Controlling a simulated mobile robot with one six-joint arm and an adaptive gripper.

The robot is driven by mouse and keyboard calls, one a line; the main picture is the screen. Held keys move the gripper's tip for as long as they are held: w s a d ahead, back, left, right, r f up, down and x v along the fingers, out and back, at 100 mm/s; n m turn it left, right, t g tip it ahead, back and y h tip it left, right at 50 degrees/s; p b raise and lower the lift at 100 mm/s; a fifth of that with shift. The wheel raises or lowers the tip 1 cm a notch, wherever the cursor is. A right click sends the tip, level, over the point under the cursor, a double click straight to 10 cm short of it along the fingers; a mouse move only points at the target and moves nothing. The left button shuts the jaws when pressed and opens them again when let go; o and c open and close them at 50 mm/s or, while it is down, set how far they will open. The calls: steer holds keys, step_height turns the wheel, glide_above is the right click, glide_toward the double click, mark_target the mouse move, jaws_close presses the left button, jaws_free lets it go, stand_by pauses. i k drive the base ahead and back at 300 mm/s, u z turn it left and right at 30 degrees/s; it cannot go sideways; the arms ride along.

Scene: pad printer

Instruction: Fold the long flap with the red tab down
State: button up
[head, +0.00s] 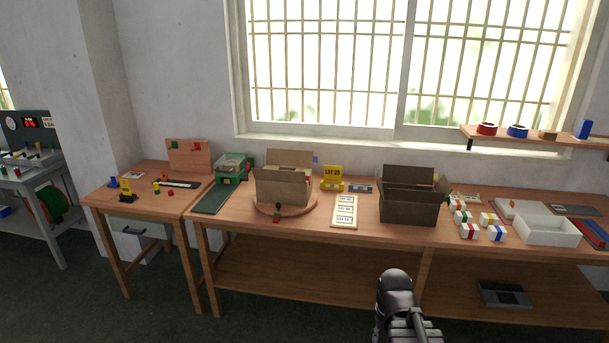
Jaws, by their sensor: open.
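A light-brown cardboard box (283,188) stands on a round wooden turntable (264,208) left of the middle of the long bench, its top flaps open. A long flap (290,158) stands up at its back. A small blue spot (315,159) shows by its right side. A part of my arm (396,300) shows at the bottom, well in front of the bench. My gripper's fingers do not show.
A darker open box (408,207) stands to the right.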

mark_target(261, 174)
steer(key=u, duration=0.2)
steer(key=i, duration=1)
steer(key=u, duration=0.15)
